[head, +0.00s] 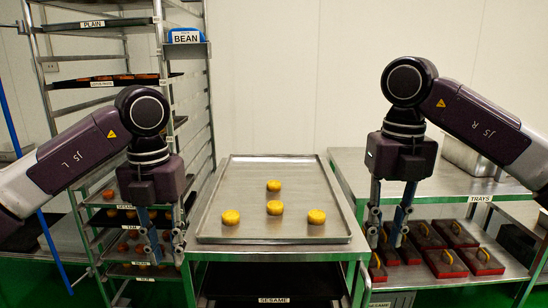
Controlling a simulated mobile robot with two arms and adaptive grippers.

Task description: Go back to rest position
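My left gripper (165,254) hangs pointing down at the left, in front of the rack and just left of the tray table. Its two fingers are apart with nothing between them. My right gripper (382,242) hangs pointing down at the right, just right of the tray's edge and in front of the lower shelf with red items. Its fingers are also apart and empty. Both arms are bent, with their wrists high on either side of the tray. Neither gripper touches the tray or the food on it.
A tall rack (210,100) with labelled trays stands at left, with a blue BEAN container (186,34). A steel table (450,185) at right has red handled items (481,261) below.

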